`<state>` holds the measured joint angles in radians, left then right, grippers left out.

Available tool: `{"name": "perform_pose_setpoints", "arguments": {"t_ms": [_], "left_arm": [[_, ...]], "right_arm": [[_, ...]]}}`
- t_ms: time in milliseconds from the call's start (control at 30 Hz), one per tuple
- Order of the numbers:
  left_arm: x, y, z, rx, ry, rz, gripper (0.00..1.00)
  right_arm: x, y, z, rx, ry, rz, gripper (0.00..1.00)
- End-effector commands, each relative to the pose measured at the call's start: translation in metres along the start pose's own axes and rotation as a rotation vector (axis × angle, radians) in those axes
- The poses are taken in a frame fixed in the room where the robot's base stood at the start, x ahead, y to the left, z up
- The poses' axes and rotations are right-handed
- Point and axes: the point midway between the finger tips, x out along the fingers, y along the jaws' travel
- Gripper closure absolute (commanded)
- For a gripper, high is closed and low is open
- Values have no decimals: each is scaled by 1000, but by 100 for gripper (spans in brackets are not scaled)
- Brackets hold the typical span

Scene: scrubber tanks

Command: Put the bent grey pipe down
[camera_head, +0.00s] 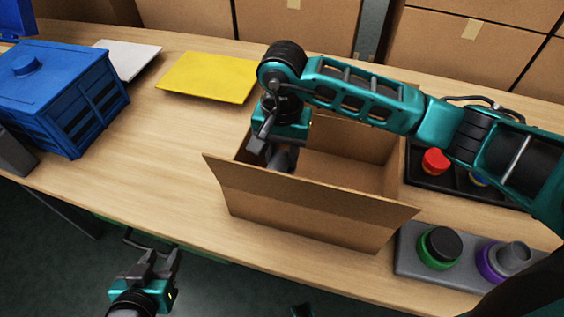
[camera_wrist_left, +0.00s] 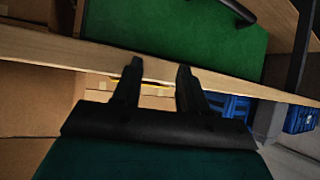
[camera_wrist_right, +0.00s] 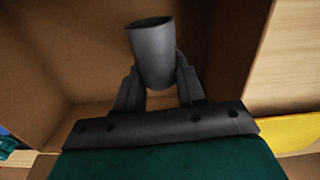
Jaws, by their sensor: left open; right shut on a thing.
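The bent grey pipe (camera_wrist_right: 152,55) is between the fingers of my right gripper (camera_wrist_right: 158,85) in the right wrist view, its open round end showing. In the head view the pipe (camera_head: 283,158) is partly hidden below my right gripper (camera_head: 275,150), inside the open cardboard box (camera_head: 345,165) near its left end. I cannot tell whether the pipe touches the box floor. My left gripper (camera_head: 158,262) is open and empty in front of the table's front edge; its spread fingers also show in the left wrist view (camera_wrist_left: 157,88).
A blue crate-like box (camera_head: 60,95) stands at the left. A yellow sheet (camera_head: 208,77) and a white sheet (camera_head: 128,58) lie behind. A black tray (camera_head: 420,185) with a red-topped part and a grey tray (camera_head: 408,262) with green and purple parts sit right of the box.

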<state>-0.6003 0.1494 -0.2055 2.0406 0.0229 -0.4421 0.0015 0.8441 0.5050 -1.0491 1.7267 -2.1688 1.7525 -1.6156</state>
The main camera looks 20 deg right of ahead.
Motion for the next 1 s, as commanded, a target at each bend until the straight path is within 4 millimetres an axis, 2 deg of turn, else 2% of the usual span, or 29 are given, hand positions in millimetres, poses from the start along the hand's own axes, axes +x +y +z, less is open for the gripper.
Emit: {"name": "perform_pose_setpoints", "arguments": {"t_ms": [200,600,633,867,1000], "left_arm": [[3,0,4,-1,-4,1,57],[6,0,7,-2,-4,1,57],[5,0,6,-3,-4,2,57],[4,0,3,-2,-1,2,57],[4,0,3,-2,-1,3,57]], "right_arm": [[33,0,1,0,-4,2,100],[40,0,0,-1,0,1,100],[39,0,0,-1,0,1,59],[39,0,0,-1,-2,2,37],[39,0,0,-1,-2,2,35]]}}
